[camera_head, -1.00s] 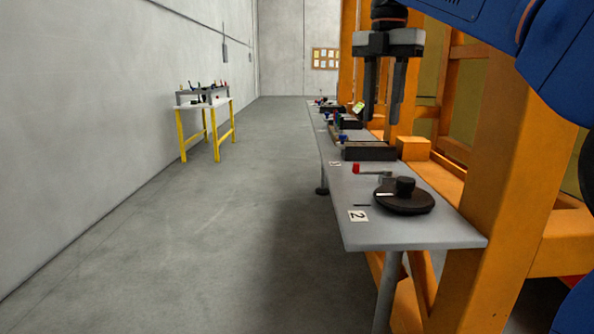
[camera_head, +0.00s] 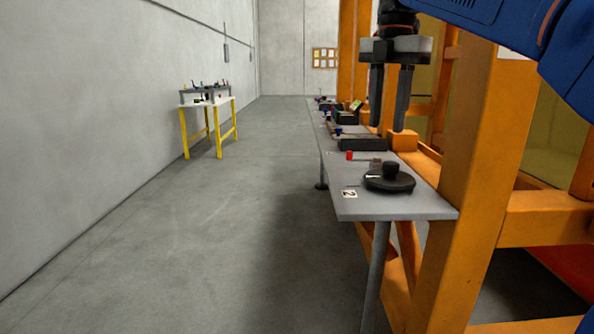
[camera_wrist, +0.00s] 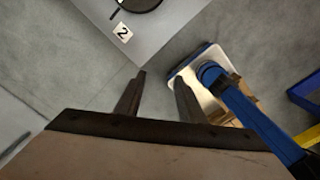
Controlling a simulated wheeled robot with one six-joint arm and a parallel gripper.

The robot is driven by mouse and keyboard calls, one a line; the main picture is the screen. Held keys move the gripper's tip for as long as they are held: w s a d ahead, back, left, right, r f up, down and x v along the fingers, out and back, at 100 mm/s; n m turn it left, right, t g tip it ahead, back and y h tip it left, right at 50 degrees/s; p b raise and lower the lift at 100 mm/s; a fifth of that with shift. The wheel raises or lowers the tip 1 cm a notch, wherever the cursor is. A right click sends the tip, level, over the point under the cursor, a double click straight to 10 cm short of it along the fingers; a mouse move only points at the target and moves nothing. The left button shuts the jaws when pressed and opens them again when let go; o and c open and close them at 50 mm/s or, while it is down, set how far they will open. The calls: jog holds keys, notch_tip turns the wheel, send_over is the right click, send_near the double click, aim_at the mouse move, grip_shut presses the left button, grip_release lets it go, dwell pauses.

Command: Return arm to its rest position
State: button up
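My gripper (camera_head: 391,100) hangs from my blue arm at the upper right of the head view, fingers pointing down. Its two dark fingers are spread apart with nothing between them. In the head view it appears above the far side of the grey bench (camera_head: 425,207). In the wrist view my gripper (camera_wrist: 158,95) shows two separate fingers over bare floor, with the bench corner (camera_wrist: 150,45) at the upper left. No object is held.
A black round disc with a knob (camera_head: 390,180) and a "2" label (camera_head: 350,193) lie on the bench's near end. A red object (camera_head: 349,155) and dark trays stand farther back. Orange frame posts (camera_head: 465,170) rise at the right. A yellow-legged table (camera_head: 208,100) stands left; the floor (camera_head: 200,230) between is clear.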

jog(key=s+d+f+m+t, duration=0.1)
jog(key=s+d+f+m, duration=0.2)
jog(key=s+f+m, duration=0.4)
jog(key=s+d+f+m+t, duration=0.2)
jog(key=s+f+m, duration=0.6)
jog(key=f, duration=1)
jog(key=s+d+f+m+t, duration=0.1)
jog(key=s+d+f+m, duration=0.5)
jog(key=f+m, duration=0.4)
notch_tip(320, 180, down, 3)
jog(key=shift+s+r+m+t, duration=0.15)
jog(key=shift+s+m+t, duration=0.2)
jog(key=shift+s, duration=0.5)
jog(key=shift+c, duration=0.6)
